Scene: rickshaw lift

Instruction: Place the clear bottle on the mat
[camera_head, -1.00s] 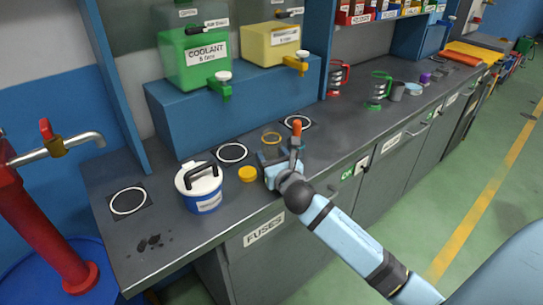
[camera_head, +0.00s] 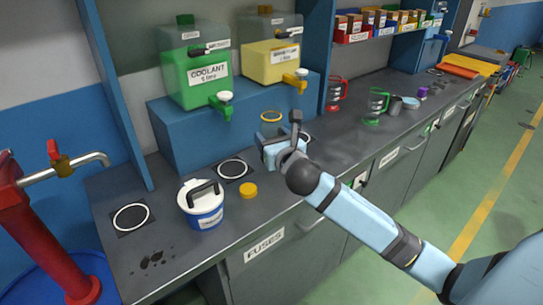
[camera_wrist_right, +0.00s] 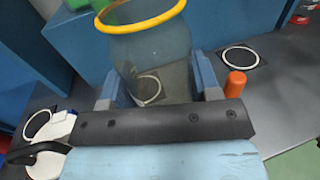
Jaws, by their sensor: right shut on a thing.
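My right gripper (camera_head: 271,146) is shut on the clear bottle, one finger on each side of it in the right wrist view (camera_wrist_right: 155,90). The clear bottle (camera_wrist_right: 150,50) is see-through with a yellow rim, and this rim (camera_head: 271,116) shows above the gripper in the head view. The bottle is held above the bench. Black mats with white rings lie on the bench: one at left (camera_head: 130,217), one in the middle (camera_head: 234,169), and one at right (camera_head: 306,138), partly hidden by my gripper. The middle mat's ring shows through the bottle in the wrist view. My left gripper is out of view.
A blue-and-white jar (camera_head: 201,204) with a black handle and a yellow lid (camera_head: 248,190) stand near the front edge. Coolant (camera_head: 194,68) and yellow (camera_head: 271,52) tanks sit on a blue shelf behind. An orange upright thing (camera_wrist_right: 235,83) is right of my gripper.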

